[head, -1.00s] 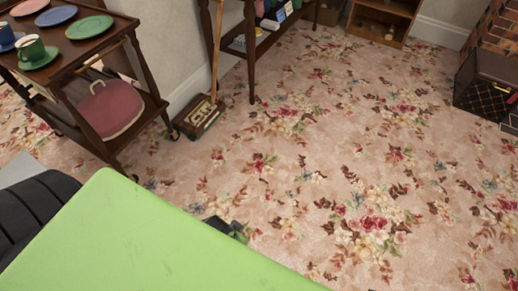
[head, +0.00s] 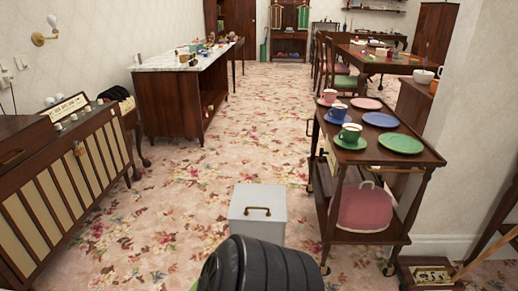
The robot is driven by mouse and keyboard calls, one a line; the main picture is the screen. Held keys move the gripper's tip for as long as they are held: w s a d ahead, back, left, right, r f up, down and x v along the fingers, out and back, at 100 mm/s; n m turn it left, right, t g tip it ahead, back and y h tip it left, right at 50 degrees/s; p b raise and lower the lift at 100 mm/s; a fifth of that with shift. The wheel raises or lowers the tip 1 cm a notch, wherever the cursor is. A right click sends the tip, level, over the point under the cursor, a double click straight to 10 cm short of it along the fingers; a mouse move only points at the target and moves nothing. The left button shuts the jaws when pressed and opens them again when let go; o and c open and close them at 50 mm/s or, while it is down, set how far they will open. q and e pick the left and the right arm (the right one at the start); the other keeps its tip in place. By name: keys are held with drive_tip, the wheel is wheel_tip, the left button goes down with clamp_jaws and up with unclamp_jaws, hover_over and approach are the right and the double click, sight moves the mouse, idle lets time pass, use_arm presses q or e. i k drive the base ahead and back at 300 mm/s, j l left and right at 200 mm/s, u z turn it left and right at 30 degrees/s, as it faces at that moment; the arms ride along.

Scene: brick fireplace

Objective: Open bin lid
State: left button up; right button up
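The bin (head: 270,232) is a pale grey-white box on the carpet, straight ahead at the lower middle of the head view. A black ribbed part of my own body covers the bin's lower front. Neither of my grippers shows in this view, so their state is hidden.
A wooden trolley (head: 335,212) with plates and cups stands close right of the bin. A slatted cabinet (head: 70,190) lines the left wall. A marble-topped counter (head: 180,95) is farther back. Floral carpet (head: 165,220) is open left of the bin and behind it.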

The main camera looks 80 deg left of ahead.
sight(250, 203)
drive_tip(key=u, duration=0.9)
drive_tip(key=j+u, duration=0.1)
drive_tip(key=u, duration=1.25)
drive_tip(key=i+u, duration=0.1)
drive_tip(key=u, duration=0.35)
